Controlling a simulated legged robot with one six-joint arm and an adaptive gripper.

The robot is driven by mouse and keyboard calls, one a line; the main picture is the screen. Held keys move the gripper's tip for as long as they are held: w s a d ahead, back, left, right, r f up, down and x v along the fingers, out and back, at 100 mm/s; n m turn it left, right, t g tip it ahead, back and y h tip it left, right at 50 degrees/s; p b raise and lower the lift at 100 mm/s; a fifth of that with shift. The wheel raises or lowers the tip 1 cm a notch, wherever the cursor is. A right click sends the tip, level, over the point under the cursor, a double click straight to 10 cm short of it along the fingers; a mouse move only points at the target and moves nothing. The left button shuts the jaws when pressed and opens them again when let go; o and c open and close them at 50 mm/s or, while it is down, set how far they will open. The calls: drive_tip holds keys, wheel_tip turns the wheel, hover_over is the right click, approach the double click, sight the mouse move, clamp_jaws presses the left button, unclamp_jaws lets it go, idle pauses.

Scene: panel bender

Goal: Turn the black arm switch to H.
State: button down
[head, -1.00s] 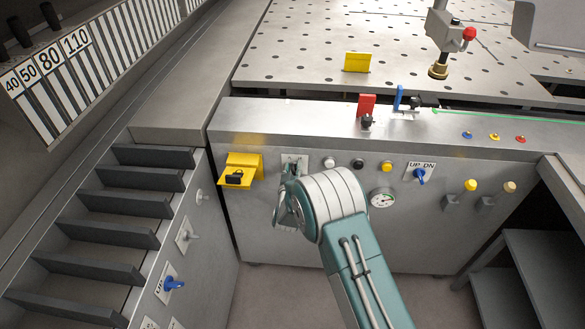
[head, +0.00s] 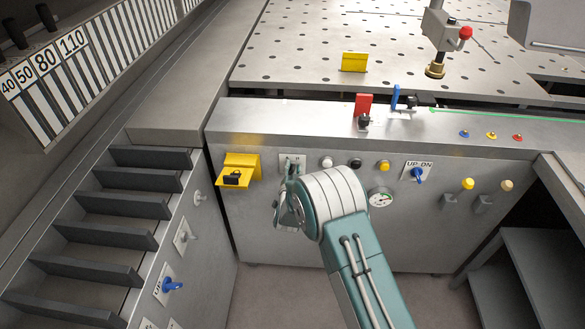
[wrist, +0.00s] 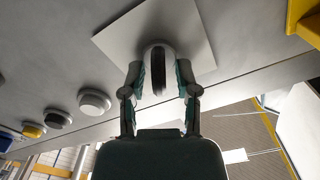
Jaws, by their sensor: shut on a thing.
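The black arm switch (wrist: 159,82) sits on a pale square plate (wrist: 118,40) on the front panel. In the wrist view it stands between the fingertips of my gripper (wrist: 158,72), with one finger on each side. My gripper is shut on the switch. In the head view my gripper (head: 284,200) is at the panel just below the visible top of the plate (head: 292,158), and my arm hides most of the switch. The letters on the plate cannot be read, so I cannot tell which mark the switch points to.
A yellow bracket (head: 241,163) juts out left of the plate. White (head: 327,162), black (head: 356,164) and yellow (head: 384,166) buttons lie to its right, with a gauge (head: 381,198) below and a blue UP-DN switch (head: 417,174) further right. The floor in front is clear.

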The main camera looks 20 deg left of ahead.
drive_tip(key=shift+s+f+m, duration=0.1)
drive_tip(key=shift+f+m, duration=0.15)
drive_tip(key=shift+m, duration=0.15)
drive_tip(key=c, duration=0.7)
unclamp_jaws()
drive_tip(key=shift+r, duration=0.1)
drive_tip(key=v, duration=1.1)
drive_tip(key=shift+s, duration=0.4)
